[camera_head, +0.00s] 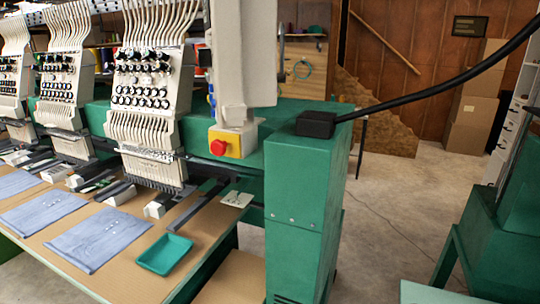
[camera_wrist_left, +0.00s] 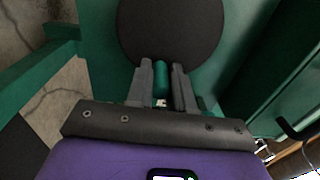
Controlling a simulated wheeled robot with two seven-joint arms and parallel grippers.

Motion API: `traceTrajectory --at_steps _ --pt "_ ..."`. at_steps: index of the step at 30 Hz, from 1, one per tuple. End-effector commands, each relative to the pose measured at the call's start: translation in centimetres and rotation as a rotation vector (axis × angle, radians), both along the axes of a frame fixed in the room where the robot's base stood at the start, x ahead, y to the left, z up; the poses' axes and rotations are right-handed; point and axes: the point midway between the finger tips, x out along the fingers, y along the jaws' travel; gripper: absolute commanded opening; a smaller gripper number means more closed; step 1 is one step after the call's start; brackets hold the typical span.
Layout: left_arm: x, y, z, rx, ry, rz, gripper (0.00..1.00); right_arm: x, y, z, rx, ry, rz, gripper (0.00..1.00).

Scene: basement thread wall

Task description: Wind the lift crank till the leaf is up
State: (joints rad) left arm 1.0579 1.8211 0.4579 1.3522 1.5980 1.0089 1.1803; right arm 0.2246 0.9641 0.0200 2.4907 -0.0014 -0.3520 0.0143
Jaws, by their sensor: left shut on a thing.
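In the left wrist view my left gripper (camera_wrist_left: 161,92) has its two grey fingers closed on a green crank handle (camera_wrist_left: 161,80), one finger on each side. Behind the handle is a large dark round disc (camera_wrist_left: 170,25), set in front of a green surface. The rest of the crank is hidden or cannot be made out. I cannot identify the leaf for sure in either view. My left gripper does not show in the head view, and my right gripper is in neither view.
An embroidery machine (camera_head: 150,85) stands at left over a brown table (camera_head: 135,278) with blue cloths (camera_head: 95,235) and a teal tray (camera_head: 163,254). A green post (camera_head: 300,200) bears a black box (camera_head: 316,123) with a cable. Concrete floor is open beyond it; green structures stand at right.

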Motion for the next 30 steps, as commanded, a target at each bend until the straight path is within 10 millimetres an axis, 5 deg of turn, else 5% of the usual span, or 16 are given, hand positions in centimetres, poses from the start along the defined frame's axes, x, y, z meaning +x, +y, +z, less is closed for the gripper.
traceTrajectory --at_steps 1,6,17,30 --pt "0.3 1.1 -2.0 0.008 0.025 0.015 0.0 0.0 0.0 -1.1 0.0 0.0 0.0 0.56" --pt "0.6 2.1 -3.1 0.009 0.028 0.018 0.0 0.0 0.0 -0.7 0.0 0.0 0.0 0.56" --pt "0.7 2.5 -3.3 0.009 0.03 0.018 0.0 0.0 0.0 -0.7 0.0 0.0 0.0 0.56" --pt "2.4 6.2 -3.3 0.008 0.024 0.024 0.0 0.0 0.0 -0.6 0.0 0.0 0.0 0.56"
